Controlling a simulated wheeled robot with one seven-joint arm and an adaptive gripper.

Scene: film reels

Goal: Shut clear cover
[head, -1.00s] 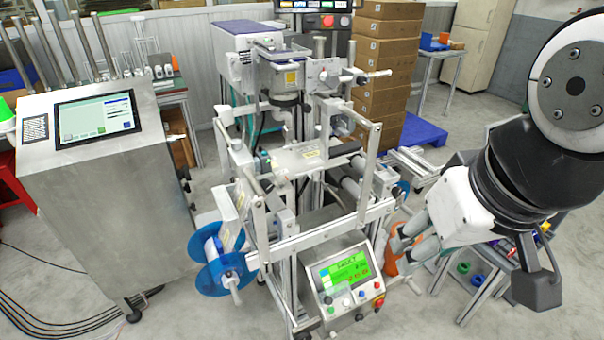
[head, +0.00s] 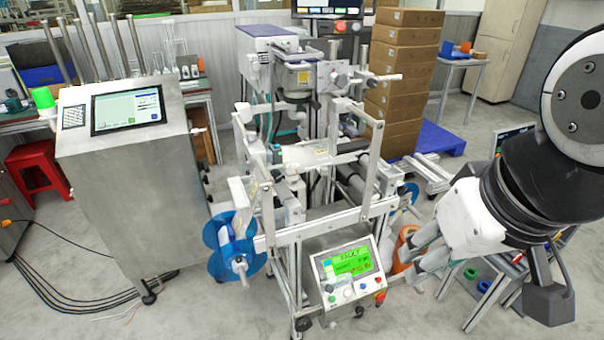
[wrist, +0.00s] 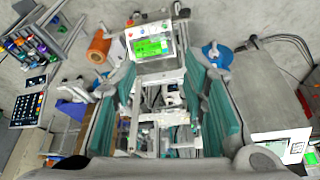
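The grey metal machine (head: 318,232) stands in the middle of the head view, with upright arms and crossbars on its upper frame. I cannot make out the clear cover's outline for certain; see-through material is hard to tell from the open frame. A control box (head: 346,268) with a lit green screen is on its front, and shows in the wrist view (wrist: 152,46). My gripper (head: 413,250) is right of the control box in the head view, apart from the machine. In the wrist view its teal-padded fingers (wrist: 163,82) are spread, with nothing between them.
A blue reel (head: 228,247) is on the machine's left side. A steel cabinet (head: 125,190) with a screen stands to the left. Stacked cartons (head: 403,70) are on a blue pallet behind. A small table (head: 500,290) is below my arm. Cables lie on the floor at left.

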